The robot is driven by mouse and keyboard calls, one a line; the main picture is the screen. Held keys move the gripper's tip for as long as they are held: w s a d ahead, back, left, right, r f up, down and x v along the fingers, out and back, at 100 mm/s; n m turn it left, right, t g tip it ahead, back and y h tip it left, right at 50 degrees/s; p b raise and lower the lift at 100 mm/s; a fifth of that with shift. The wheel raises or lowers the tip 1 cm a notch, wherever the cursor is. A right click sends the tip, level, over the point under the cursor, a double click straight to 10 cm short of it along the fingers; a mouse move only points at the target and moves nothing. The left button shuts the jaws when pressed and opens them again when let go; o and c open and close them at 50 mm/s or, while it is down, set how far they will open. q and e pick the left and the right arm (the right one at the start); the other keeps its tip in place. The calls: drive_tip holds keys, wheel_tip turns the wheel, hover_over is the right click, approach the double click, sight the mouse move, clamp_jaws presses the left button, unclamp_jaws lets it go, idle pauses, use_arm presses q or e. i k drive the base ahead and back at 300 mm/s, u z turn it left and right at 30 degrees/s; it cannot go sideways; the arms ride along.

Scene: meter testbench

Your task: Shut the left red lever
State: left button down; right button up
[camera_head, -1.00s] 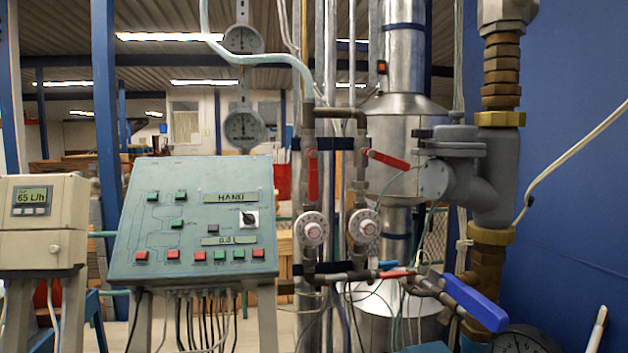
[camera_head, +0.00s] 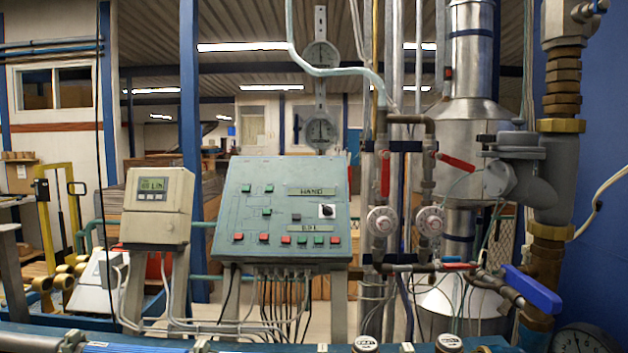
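The left red lever (camera_head: 385,173) hangs vertically along the left thin pipe, above a round white dial valve (camera_head: 381,221). A second red lever (camera_head: 456,162) on the right pipe slants down to the right, above another white dial valve (camera_head: 429,221). A smaller red handle (camera_head: 459,266) lies level on the pipe below the dials. Neither of my grippers shows in the head view.
A green control panel (camera_head: 281,212) with buttons stands left of the pipes, beside a beige meter box (camera_head: 157,206). A blue lever (camera_head: 532,289) sticks out at the lower right. Blue piping (camera_head: 220,338) runs along the bottom edge.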

sight(386, 183)
drive_tip(key=u, duration=0.95)
drive_tip(key=i, duration=0.75)
drive_tip(key=z, duration=0.75)
